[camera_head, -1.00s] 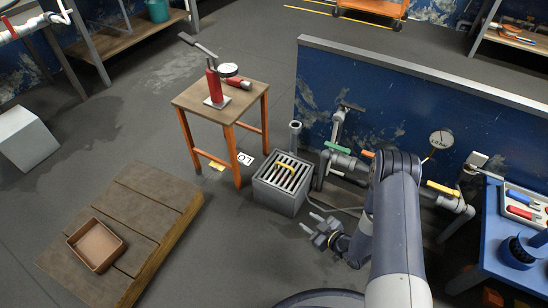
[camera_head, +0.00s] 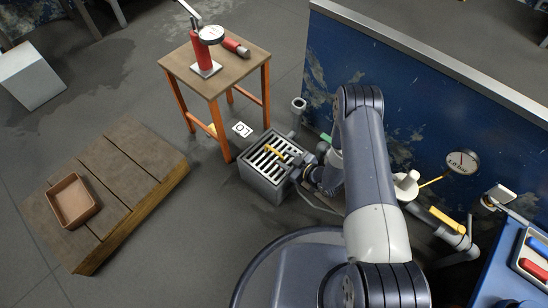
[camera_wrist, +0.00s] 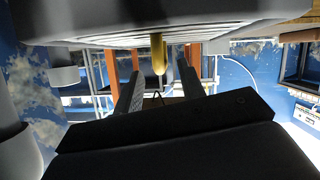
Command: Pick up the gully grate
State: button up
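The gully grate (camera_head: 262,162) is a pale slotted grid on top of a square grey box (camera_head: 262,182), with a yellow bar handle (camera_head: 276,153) across it. My gripper (camera_head: 296,165) is at the right edge of the box, close to the handle's right end. In the wrist view the yellow handle (camera_wrist: 158,54) shows end-on, in line with the space between my two spread fingers (camera_wrist: 158,85). The fingers are apart and I see no contact with the handle. The grate's underside or edge fills the top of the wrist view, and my arm hides part of the area right of the box.
A wooden table (camera_head: 225,73) with orange legs and a red hand pump (camera_head: 203,52) stands behind the box. A grey pipe stub (camera_head: 298,104) and a blue wall (camera_head: 420,110) with pipework are to the right. A low wooden platform (camera_head: 150,165) lies left, with clear floor between.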

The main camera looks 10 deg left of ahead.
aim_at(279, 154)
jog(key=b+x, duration=0.1)
jog(key=x, duration=0.3)
jog(key=r+b+x, duration=0.1)
jog(key=x, duration=0.1)
jog(key=shift+a+b, duration=0.15)
jog(key=shift+b, duration=0.2)
grip_shut()
